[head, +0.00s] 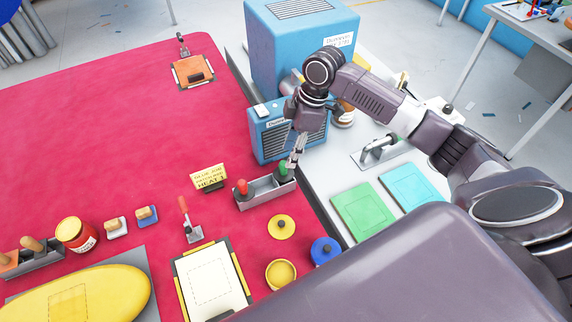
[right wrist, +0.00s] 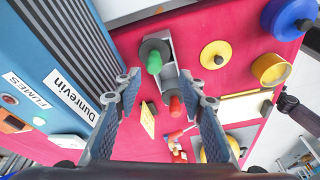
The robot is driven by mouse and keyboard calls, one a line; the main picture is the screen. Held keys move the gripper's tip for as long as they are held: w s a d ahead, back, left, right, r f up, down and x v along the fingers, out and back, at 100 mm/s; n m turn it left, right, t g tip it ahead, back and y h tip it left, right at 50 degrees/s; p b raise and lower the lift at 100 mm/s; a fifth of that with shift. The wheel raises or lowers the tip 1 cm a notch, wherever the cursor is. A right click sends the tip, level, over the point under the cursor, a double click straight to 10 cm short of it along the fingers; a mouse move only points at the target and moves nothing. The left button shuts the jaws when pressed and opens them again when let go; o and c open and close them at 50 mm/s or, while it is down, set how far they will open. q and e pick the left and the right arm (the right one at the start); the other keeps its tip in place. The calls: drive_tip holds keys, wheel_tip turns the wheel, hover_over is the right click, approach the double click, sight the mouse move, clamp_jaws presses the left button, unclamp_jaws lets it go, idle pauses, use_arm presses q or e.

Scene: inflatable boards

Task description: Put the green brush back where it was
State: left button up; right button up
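The green brush (head: 283,168) stands in the right end of a grey tray (head: 262,196), beside a brush with a red handle (head: 241,187). In the right wrist view the green handle (right wrist: 154,62) rises from a dark round base in the tray. My right gripper (head: 293,164) is just above and beside the green brush. In the right wrist view its two fingers (right wrist: 160,78) are spread apart, with nothing gripped between them. The green handle shows beyond the fingertips. My left gripper is not in view.
A yellow warning sign (head: 209,177) stands left of the tray. A blue fume unit (head: 272,138) stands close behind my right gripper. A yellow lid (head: 281,227) and a blue lid (head: 325,250) lie in front. The red mat (head: 110,120) is widely clear at back left.

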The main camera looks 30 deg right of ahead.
drive_tip(key=shift+v, duration=2.25)
drive_tip(key=shift+s+f, duration=0.1)
